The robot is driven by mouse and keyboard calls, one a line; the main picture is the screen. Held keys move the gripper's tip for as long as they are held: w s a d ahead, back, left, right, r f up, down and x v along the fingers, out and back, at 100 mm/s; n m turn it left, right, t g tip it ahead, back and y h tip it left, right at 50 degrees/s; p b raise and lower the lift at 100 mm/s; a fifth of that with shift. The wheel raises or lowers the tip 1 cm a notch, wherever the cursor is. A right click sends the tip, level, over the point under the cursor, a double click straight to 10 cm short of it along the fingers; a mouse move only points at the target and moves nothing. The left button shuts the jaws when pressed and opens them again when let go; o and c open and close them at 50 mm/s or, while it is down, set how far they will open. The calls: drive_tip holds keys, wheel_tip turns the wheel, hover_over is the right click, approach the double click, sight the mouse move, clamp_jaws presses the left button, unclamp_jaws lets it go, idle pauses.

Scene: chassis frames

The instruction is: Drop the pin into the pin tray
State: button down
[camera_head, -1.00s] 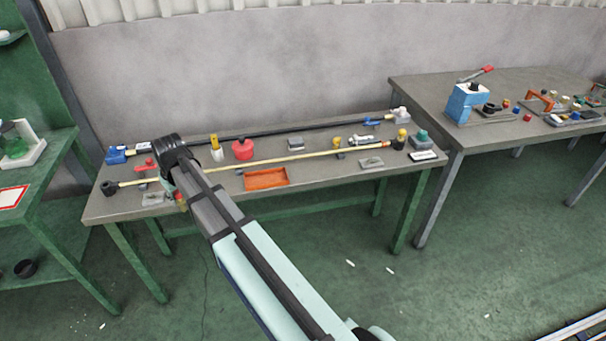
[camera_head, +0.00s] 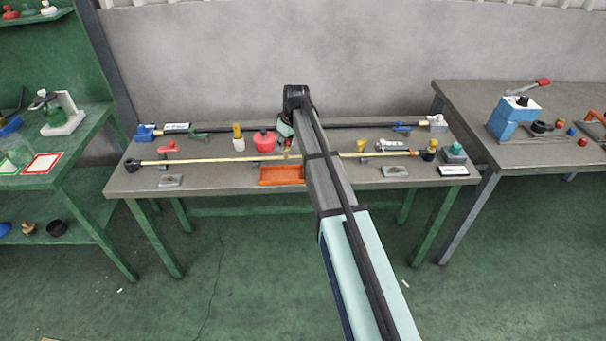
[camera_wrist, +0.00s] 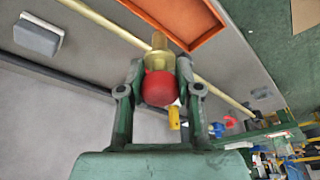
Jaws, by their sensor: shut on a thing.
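The pin, with a red ball head (camera_wrist: 160,88) and a brass-coloured body (camera_wrist: 160,55), is held between the fingers of my gripper (camera_wrist: 159,92). In the head view the pin (camera_head: 287,150) shows small below the wrist, just behind the tray in the picture. My gripper's green fingers there (camera_head: 285,130) are partly hidden by my arm. The pin tray is a shallow orange tray (camera_head: 281,183) at the table's front middle; my arm covers its right end. In the wrist view the tray's rim (camera_wrist: 203,40) lies beyond the pin's brass end. The pin is outside the tray.
A long pale yellow rod (camera_head: 210,160) runs across the table behind the tray, and a dark rod (camera_head: 355,126) lies farther back. A red pot (camera_head: 264,141) and a yellow piece (camera_head: 237,131) stand left of my gripper. Grey blocks (camera_head: 171,181) lie along the front.

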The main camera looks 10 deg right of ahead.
drive_tip(key=shift+a+f, duration=0.25)
drive_tip(key=shift+a, duration=0.2)
drive_tip(key=shift+f+b, duration=1.5)
drive_tip(key=shift+f, duration=1.25)
drive_tip(key=c, duration=0.7)
unclamp_jaws()
drive_tip(key=shift+d, duration=0.1)
drive_tip(key=v, duration=1.2)
drive_tip(key=shift+w, duration=0.1)
